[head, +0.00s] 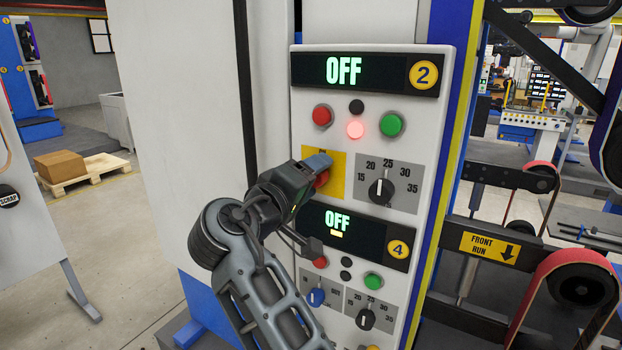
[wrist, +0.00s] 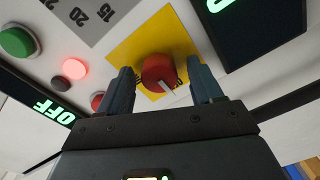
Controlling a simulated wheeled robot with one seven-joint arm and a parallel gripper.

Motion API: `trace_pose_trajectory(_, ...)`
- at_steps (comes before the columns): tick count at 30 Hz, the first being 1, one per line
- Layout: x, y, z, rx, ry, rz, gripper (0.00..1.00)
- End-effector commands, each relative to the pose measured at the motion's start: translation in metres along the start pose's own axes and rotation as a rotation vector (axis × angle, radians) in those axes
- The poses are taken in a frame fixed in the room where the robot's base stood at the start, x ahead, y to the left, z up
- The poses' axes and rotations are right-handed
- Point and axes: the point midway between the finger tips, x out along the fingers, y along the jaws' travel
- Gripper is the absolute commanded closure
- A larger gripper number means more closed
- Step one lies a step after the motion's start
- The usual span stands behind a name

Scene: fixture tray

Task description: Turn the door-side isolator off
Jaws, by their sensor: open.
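A red rotary knob (wrist: 158,72) with a white pointer sits on a yellow plate (wrist: 135,46) on the control panel. In the wrist view its pointer slants down to the right. My gripper (wrist: 163,82) is open, with one finger on each side of the knob; I cannot tell whether either finger touches it. In the head view my gripper (head: 318,170) covers most of the knob (head: 322,180) and part of the yellow plate (head: 338,163). The plate's lettering is mostly hidden. The display above (head: 344,71) reads OFF beside a yellow 2.
Near the knob are a red button (head: 322,116), a lit pink-red lamp (head: 355,129), a green button (head: 392,125) and a black dial (head: 381,190). Below, a second display (head: 340,222) reads OFF beside a 4, with a blue knob (head: 316,297) lower down. Belt machinery (head: 575,290) stands at right.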

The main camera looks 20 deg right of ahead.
Motion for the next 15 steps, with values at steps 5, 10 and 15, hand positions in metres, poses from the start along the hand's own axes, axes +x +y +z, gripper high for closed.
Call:
trace_pose_trajectory(5, -0.008, -0.001, 0.0, 0.001, 0.002, 0.001, 0.35)
trace_pose_trajectory(10, -0.035, -0.003, 0.0, 0.001, 0.003, -0.001, 0.35)
trace_pose_trajectory(15, -0.061, -0.002, 0.0, 0.001, 0.003, -0.001, 0.35)
